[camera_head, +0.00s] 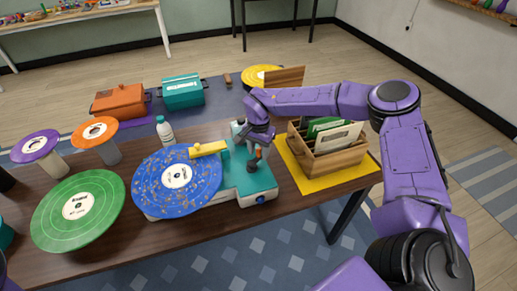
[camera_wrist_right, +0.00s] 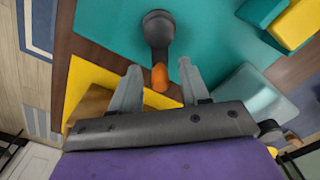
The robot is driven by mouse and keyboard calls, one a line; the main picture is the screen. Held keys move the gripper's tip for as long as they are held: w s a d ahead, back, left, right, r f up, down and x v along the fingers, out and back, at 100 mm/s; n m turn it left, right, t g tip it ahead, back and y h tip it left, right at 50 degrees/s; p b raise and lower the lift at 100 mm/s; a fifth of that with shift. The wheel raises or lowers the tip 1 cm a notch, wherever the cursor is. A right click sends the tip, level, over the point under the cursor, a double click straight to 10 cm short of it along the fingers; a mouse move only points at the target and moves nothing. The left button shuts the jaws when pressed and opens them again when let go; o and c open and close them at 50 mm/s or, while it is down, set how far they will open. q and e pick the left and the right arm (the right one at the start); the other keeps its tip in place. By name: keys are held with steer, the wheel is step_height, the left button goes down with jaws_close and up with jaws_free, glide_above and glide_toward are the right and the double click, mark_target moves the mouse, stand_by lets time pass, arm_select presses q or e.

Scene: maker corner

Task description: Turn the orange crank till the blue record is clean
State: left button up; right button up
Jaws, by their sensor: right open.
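The blue record (camera_head: 177,180) lies on the teal and white record machine (camera_head: 247,180), with many tan specks over its surface and a white centre label. A yellow arm (camera_head: 208,149) reaches over its far edge. The orange crank knob (camera_head: 258,153) is on a dark crank at the machine's right side. The orange knob (camera_wrist_right: 160,78) and dark crank arm (camera_wrist_right: 157,35) also show in the right wrist view. My right gripper (camera_head: 257,146) is over the crank. Its fingers (camera_wrist_right: 160,85) are apart, one on each side of the knob, with gaps visible. My left gripper is out of view.
A wooden crate (camera_head: 327,160) of sleeves stands on a yellow mat close to the machine's right. A green record (camera_head: 78,211) is at left, and a white bottle (camera_head: 165,131) stands behind the blue record. Orange and teal boxes are farther back.

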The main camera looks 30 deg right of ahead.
jaws_close()
